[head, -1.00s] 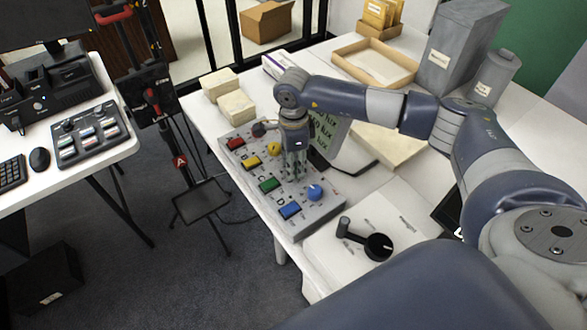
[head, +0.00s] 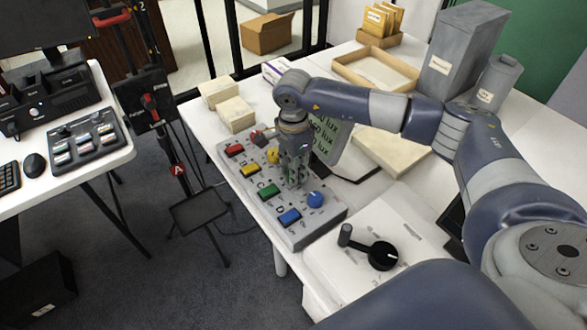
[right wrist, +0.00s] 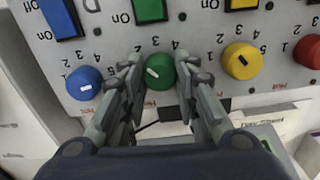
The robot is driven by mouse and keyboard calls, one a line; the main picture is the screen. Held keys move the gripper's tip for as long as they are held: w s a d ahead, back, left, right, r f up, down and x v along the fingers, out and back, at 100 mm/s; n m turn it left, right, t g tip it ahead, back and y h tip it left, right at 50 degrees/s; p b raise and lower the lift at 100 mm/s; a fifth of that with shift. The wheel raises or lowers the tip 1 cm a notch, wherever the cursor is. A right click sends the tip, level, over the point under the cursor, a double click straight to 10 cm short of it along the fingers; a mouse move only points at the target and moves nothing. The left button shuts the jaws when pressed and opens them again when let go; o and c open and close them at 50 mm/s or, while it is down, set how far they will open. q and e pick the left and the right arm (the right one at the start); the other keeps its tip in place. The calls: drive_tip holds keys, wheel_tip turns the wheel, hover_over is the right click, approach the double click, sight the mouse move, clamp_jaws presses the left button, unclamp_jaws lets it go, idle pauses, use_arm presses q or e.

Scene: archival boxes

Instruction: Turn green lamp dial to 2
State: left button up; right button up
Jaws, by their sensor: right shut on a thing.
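The grey control panel (head: 300,235) lies near the table's front edge with coloured switches and dials. My right gripper (head: 294,180) points down at it and hides the green dial in the head view. In the right wrist view the green dial (right wrist: 159,73) sits between the fingertips of my right gripper (right wrist: 161,68), which is shut on it. The dial's white mark points up and to the left, on the side of the printed 1 and 2; I cannot tell the exact number. My left gripper is out of view.
The blue dial (right wrist: 84,83) and yellow dial (right wrist: 241,61) flank the green one closely. The green switch (head: 268,191) is nearby. A white box with a black lever (head: 382,255) stands right of the panel. Pale blocks (head: 236,114) lie behind it.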

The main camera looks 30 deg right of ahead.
drive_tip(key=o, duration=1.1)
wheel_tip(320, 180, up, 12)
